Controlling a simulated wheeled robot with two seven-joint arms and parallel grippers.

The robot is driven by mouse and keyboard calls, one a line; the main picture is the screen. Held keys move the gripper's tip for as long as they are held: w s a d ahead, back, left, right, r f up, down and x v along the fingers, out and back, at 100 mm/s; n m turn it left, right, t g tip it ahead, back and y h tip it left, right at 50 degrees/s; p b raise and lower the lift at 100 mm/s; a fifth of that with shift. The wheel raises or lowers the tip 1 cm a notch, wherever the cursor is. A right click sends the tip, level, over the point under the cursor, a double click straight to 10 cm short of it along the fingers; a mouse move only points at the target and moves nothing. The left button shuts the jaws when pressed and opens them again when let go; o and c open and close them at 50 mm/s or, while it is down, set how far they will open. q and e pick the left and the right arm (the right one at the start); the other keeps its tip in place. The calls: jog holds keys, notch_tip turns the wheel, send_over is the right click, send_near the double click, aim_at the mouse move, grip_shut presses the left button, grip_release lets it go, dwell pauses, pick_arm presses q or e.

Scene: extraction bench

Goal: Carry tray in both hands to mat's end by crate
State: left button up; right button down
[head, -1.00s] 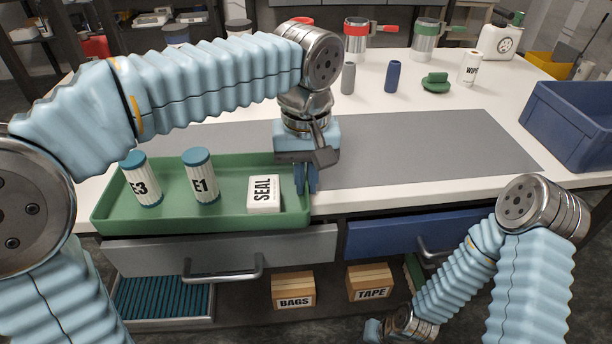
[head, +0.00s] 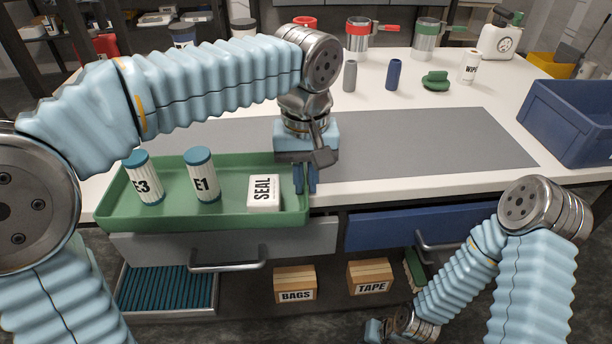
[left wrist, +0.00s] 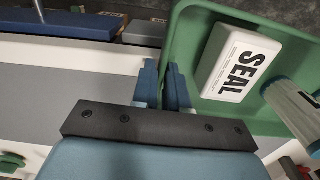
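The green tray (head: 200,224) lies at the bench's front left, its front side sticking out past the bench edge above the grey drawer. It carries bottles E3 (head: 144,180) and E1 (head: 202,178) and a white SEAL box (head: 264,193). My left gripper (head: 305,184) points down at the tray's right end wall. In the left wrist view its fingers (left wrist: 164,85) stand close on either side of the green rim and seem shut on it. My right gripper (head: 376,329) hangs low at the bottom, away from the tray; its fingers are unclear.
The grey mat (head: 430,140) is bare right of the tray. The blue crate (head: 572,128) stands at its right end. Behind it are a grey cylinder (head: 349,77), a blue cylinder (head: 393,76) and a green item (head: 435,82). Drawer handles (head: 228,266) stick out below the bench edge.

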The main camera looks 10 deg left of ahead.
pick_arm(q)
jog(key=o, duration=0.4)
jog(key=shift+o, duration=0.2)
notch_tip(320, 180, up, 14)
jog(key=p, duration=0.1)
jog(key=shift+p, duration=0.4)
jog(key=shift+f, duration=0.1)
